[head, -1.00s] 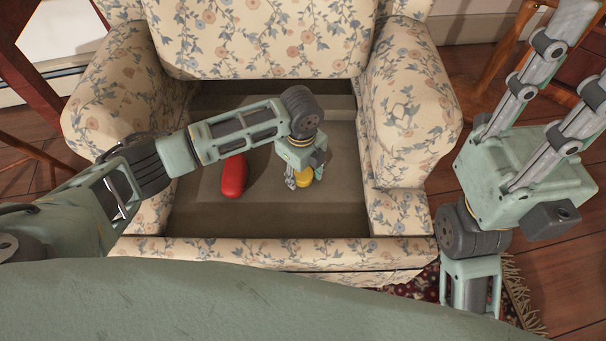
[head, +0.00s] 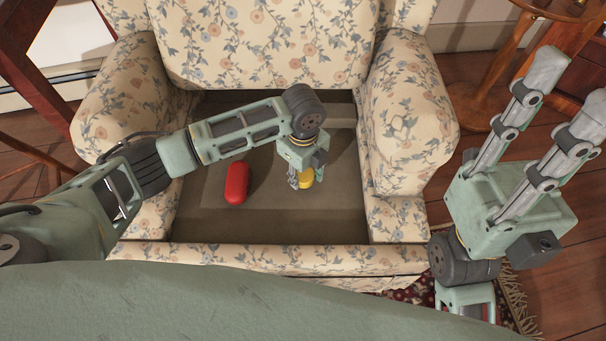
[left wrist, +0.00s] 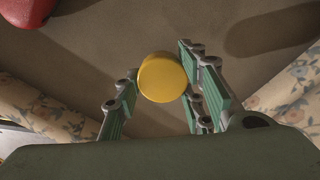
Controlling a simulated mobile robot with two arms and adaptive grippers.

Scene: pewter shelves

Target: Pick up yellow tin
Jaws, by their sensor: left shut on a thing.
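The yellow tin (head: 306,179) is small and round, low over the seat well of the floral armchair. My left gripper (head: 304,182) points down and is shut on it, partly hiding it. In the left wrist view the yellow tin (left wrist: 162,77) shows its round face between the green-padded fingers of the left gripper (left wrist: 162,92). I cannot tell for sure whether the tin touches the surface below. My right gripper (head: 572,85) is at the right, beside the chair, with its fingers apart and empty.
A red rounded object (head: 237,183) lies left of the tin in the seat well; part of it shows in the left wrist view (left wrist: 25,10). The armchair (head: 418,130) has raised arms, back and front edge around the well. A wooden table (head: 500,75) stands behind right.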

